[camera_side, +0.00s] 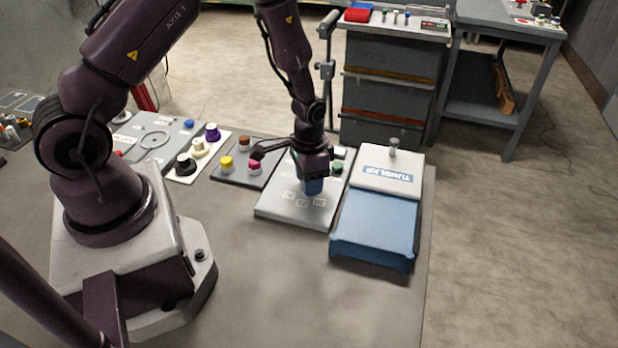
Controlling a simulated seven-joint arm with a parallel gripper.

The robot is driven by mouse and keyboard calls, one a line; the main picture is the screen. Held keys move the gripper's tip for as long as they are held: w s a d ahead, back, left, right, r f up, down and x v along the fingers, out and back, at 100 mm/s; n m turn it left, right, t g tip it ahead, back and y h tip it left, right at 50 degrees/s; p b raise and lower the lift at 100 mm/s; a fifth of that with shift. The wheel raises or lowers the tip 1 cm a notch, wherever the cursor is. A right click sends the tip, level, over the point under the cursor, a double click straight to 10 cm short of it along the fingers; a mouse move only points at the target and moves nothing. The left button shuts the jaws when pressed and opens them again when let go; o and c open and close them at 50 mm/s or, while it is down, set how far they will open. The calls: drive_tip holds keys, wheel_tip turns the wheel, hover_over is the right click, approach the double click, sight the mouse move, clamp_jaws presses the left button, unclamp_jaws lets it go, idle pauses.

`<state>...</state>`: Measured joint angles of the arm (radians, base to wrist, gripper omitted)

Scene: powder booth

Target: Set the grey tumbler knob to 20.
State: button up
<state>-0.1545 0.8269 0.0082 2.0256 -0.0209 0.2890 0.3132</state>
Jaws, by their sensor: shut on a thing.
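The grey tumbler knob (393,147) stands on the white top panel of the tumbler unit (374,228), which has a blue lower part and a label reading TUMBLER, upside down in this view. My gripper (313,177) is to the left of that knob, apart from it, over a pale panel (275,207). It points down and is shut on a blue knob-like thing (313,187) on that panel. The jaws hide the upper part of the blue thing. The grey knob's scale and setting are too small to read.
A dark panel with yellow (227,163), pink and brown knobs lies left of my gripper. A green knob (337,167) is close on its right. Black, cream and purple knobs stand farther left. The front of the grey table (330,310) is clear. A cabinet (390,85) stands behind.

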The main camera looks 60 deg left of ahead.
drive_tip(key=n, duration=0.6)
idle(0.7)
drive_tip(key=o, duration=0.9)
drive_tip(key=shift+o, duration=0.2)
wheel_tip(320, 180, up, 13)
